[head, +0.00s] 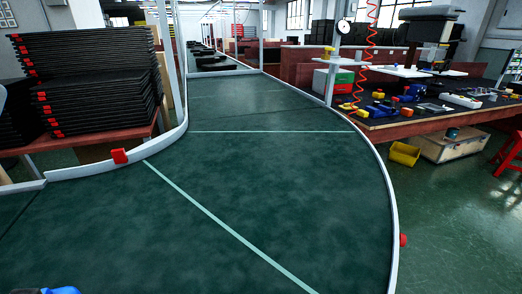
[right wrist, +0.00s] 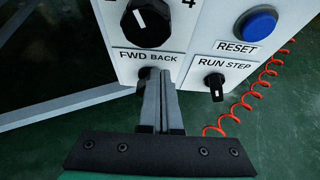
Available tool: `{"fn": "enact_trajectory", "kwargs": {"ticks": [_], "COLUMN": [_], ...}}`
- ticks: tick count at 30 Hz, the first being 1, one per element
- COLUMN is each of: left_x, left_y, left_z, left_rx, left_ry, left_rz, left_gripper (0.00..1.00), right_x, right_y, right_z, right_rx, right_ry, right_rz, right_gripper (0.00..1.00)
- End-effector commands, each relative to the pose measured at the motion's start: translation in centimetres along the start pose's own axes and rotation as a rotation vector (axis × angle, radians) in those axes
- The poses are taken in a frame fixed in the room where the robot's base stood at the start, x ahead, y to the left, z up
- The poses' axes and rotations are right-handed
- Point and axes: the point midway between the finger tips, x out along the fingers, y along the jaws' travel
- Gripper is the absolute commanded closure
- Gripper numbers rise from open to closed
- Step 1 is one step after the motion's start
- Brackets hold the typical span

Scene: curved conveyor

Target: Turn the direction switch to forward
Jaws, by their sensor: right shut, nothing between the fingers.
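A pale control panel (right wrist: 184,70) fills the upper part of the right wrist view. The direction switch (right wrist: 147,72) sits just below its FWD BACK label. It is a small dark knob, mostly hidden behind my fingers, so I cannot tell which way it points. My right gripper (right wrist: 160,84) is shut and empty, with its fingertips right at the switch. I cannot tell whether they touch it. My left gripper is not in view.
On the panel are a large black dial (right wrist: 147,22), a blue RESET button (right wrist: 257,24) and a RUN STEP switch (right wrist: 215,82). A red coiled cable (right wrist: 248,100) hangs to the right.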

Motion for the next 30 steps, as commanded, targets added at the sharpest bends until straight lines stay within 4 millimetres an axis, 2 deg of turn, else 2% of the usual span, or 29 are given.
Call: {"fn": "enact_trajectory", "kwargs": {"ticks": [17, 30], "left_x": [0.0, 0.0], "left_y": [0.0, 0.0], "left_z": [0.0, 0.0], "left_rx": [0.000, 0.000], "left_ry": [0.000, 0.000], "left_rz": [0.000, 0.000], "left_gripper": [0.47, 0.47], "right_x": [0.1, 0.0], "right_y": [0.4, 1.6], "right_z": [-0.3, -0.1], "right_rx": [-0.001, 0.000], "right_ry": [0.001, 0.001], "right_rz": [0.001, 0.001], "right_gripper": [1.00, 1.00]}}
